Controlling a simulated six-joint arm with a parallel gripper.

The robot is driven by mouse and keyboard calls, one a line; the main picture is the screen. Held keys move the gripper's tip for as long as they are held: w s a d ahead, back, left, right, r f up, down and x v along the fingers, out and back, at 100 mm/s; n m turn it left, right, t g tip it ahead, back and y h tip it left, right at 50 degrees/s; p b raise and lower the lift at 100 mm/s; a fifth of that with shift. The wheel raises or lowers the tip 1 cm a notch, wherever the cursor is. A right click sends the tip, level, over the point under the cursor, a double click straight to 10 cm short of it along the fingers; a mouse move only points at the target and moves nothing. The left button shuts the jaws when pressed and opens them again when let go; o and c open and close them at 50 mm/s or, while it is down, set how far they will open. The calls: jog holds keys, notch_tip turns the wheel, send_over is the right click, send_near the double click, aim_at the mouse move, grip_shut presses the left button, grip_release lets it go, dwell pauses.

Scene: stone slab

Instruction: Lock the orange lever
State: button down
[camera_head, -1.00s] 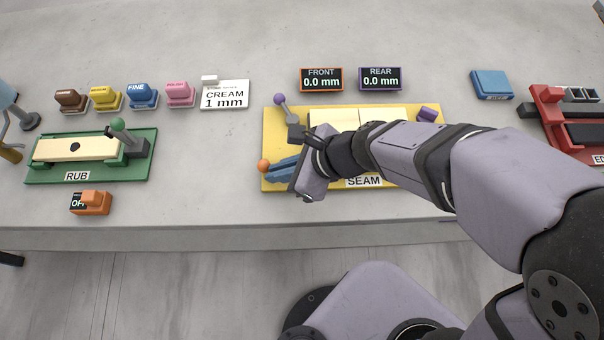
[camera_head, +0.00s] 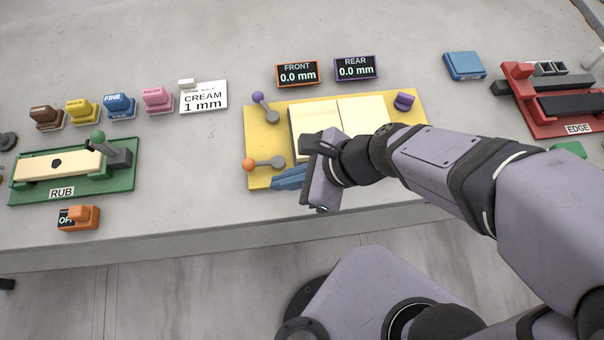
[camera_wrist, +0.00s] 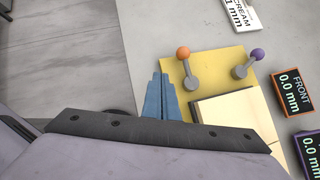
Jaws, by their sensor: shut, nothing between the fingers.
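The orange lever (camera_head: 264,164) is a grey arm with an orange ball, at the front left of the yellow board (camera_head: 262,122). Its ball points left in the head view; it also shows in the wrist view (camera_wrist: 188,67). The purple lever (camera_head: 262,103) stands at the board's back left, its ball toward the back left; it shows in the wrist view too (camera_wrist: 247,63). My gripper (camera_head: 286,180) has blue fingers, shut and empty. It is just in front of the orange lever, apart from it as far as I can tell. My wrist hides the board's front middle.
Two cream slabs (camera_head: 315,119) lie side by side on the board. FRONT (camera_head: 298,74) and REAR (camera_head: 356,67) displays behind read 0.0 mm. A green RUB fixture (camera_head: 122,181) is at left, a red EDGE fixture (camera_head: 540,122) at right. Grey slab is clear between RUB and the board.

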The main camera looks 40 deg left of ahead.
jog(key=d+r+p, duration=0.1)
jog(key=d+r, duration=0.3)
jog(key=r, duration=0.1)
jog(key=shift+s+d+r+p, duration=0.15)
jog(key=shift+d+r+p, duration=0.15)
dwell(0.4)
jog(key=w+d+f+n+t+h, duration=0.1)
jog(key=w+d+n, duration=0.3)
jog(key=d, duration=0.6)
jog(key=w+d+f+n+t+h+p, duration=0.1)
jog(key=w+d+f+n+h, duration=0.2)
jog(key=d, duration=0.7)
jog(key=w+d+f+n+t+h+p, duration=0.1)
jog(key=w+d+f+n+h, duration=0.1)
jog(key=w+d+n, duration=0.4)
jog(key=w+d+h, duration=0.1)
jog(key=d, duration=0.3)
jog(key=shift+a, duration=0.1)
